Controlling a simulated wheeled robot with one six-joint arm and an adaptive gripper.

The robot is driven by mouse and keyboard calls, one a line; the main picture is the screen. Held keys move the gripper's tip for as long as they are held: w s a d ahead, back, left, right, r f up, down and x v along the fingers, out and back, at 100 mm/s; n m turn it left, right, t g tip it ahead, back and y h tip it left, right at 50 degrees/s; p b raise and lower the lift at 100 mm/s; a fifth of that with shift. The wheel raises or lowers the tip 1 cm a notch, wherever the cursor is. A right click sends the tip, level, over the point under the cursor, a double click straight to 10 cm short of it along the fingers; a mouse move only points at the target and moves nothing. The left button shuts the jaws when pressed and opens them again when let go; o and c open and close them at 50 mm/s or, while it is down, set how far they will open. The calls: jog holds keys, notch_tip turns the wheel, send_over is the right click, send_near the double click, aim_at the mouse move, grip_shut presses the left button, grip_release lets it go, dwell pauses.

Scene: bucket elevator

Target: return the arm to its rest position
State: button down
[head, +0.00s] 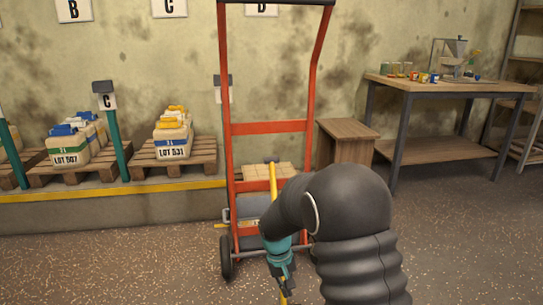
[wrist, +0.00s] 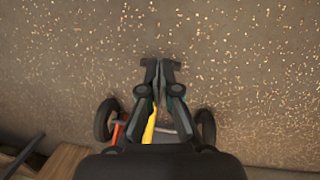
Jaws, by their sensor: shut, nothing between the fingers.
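My arm, dark and ribbed, reaches up from the lower right in the head view and bends over to the left. My gripper (head: 284,288) hangs at its end, pointing down in front of a red hand truck (head: 268,127). In the wrist view my gripper (wrist: 159,75) is shut, with nothing between its fingers and the speckled floor beyond the tips. A yellow bar (head: 273,182) stands close behind my wrist, partly hidden by it. It also shows in the wrist view (wrist: 150,125). I cannot tell whether it touches the arm.
The hand truck's wheels (wrist: 205,127) lie near the gripper. A wooden box (head: 345,140) and a workbench (head: 450,87) with small jars stand at the right. Pallets (head: 176,159) with jugs sit on a ledge at the left. The floor (head: 470,240) at the right is clear.

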jog(key=s+d+r+m+t+p, duration=0.1)
jog(key=s+d+r+t+p, duration=0.1)
jog(key=s+r, duration=0.7)
jog(key=s+d+r+m+t+y+p, duration=0.1)
jog(key=s+d+r+t+p, duration=0.1)
jog(key=s+d+r, duration=0.3)
jog(key=s+d+r+m+t+p, duration=0.1)
jog(key=s+d+r+t+p, duration=0.1)
jog(key=s+r, duration=1)
notch_tip(320, 180, up, 6)
jog(key=shift+s+d+f+y+p, duration=0.1)
jog(key=shift+s+d+y+p, duration=0.3)
jog(key=shift+d+p, duration=0.65)
jog(key=shift+d, duration=0.2)
